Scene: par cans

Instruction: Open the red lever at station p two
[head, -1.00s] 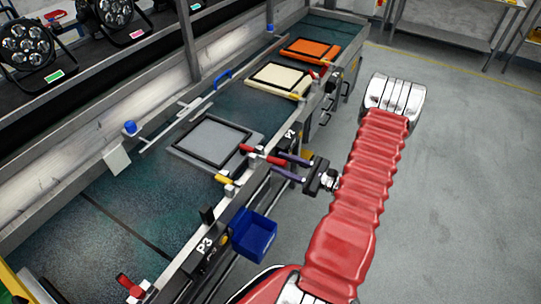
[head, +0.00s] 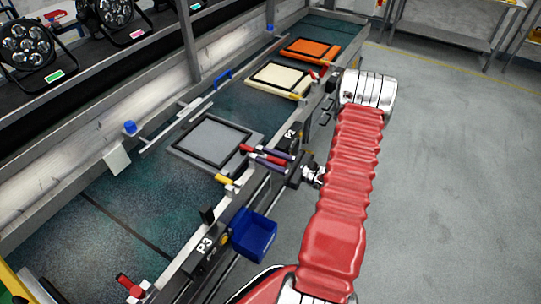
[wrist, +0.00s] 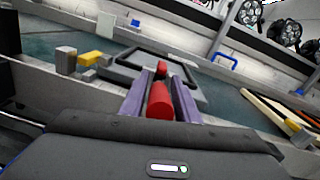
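The red lever (head: 246,149) lies at the front edge of the bench, beside the grey framed plate (head: 238,150) and near the P2 label (head: 290,134). In the wrist view its red handle (wrist: 160,102) points toward me. My gripper (head: 268,158) has its purple fingers on either side of the handle. In the wrist view the fingers (wrist: 160,88) lie along both sides, and red fills the gap between them. The lever's pivot is partly hidden by the fingers and handle.
A yellow-tipped clamp (head: 229,181) sits left of the lever. A blue bin (head: 254,235) hangs below the bench front near the P3 label (head: 204,245). Cream (head: 280,79) and orange (head: 311,49) plates lie farther along. The floor at right is clear.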

